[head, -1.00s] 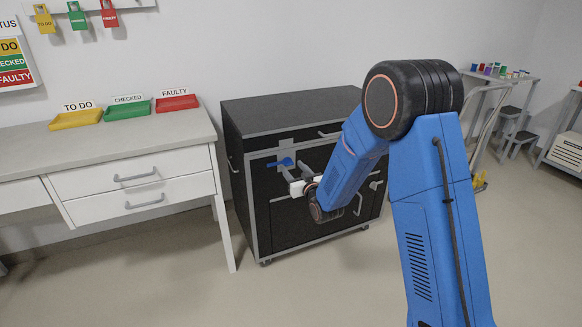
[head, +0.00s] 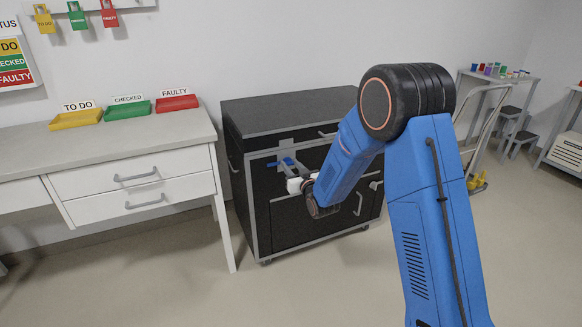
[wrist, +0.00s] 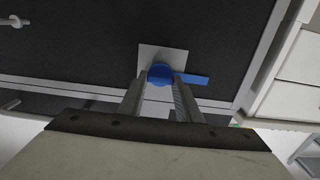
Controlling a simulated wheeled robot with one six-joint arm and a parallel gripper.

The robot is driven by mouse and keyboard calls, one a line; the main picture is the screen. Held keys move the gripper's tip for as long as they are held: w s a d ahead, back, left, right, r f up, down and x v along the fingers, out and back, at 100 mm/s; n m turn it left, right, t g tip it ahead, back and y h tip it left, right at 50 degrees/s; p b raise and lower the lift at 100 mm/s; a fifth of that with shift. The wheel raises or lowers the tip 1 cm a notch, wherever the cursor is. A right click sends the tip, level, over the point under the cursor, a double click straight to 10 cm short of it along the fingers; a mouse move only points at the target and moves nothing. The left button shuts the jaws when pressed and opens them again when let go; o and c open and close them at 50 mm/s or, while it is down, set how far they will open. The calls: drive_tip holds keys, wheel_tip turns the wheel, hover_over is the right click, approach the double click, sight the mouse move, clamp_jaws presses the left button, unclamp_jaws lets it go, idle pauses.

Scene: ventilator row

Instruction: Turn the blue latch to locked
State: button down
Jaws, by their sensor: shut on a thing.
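The blue latch (head: 274,164) is on a light grey plate (head: 286,145) on the front of the black cabinet (head: 290,108). In the wrist view the latch (wrist: 194,79) has a round hub with a handle pointing right, about level with the picture. My gripper (head: 288,164) is at the latch. In the wrist view its two fingers (wrist: 161,84) sit on either side of the round hub and are shut on it. The fingers cover part of the hub and plate.
A white desk (head: 130,150) with drawers stands left of the cabinet, bearing yellow (head: 76,119), green (head: 127,111) and red (head: 177,103) trays. A hand truck (head: 490,120) stands behind my arm at right. The floor in front is clear.

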drive_tip(key=shift+m, duration=0.3)
drive_tip(key=m, duration=0.3)
drive_tip(key=shift+d+m, duration=0.1)
drive_tip(key=shift+m, duration=0.3)
drive_tip(key=shift+d+f+m, duration=0.1)
drive_tip(key=shift+m, duration=3.25)
drive_tip(key=shift+f+m, duration=0.1)
drive_tip(key=shift+m, duration=3.25)
drive_tip(key=c, duration=1.3)
unclamp_jaws()
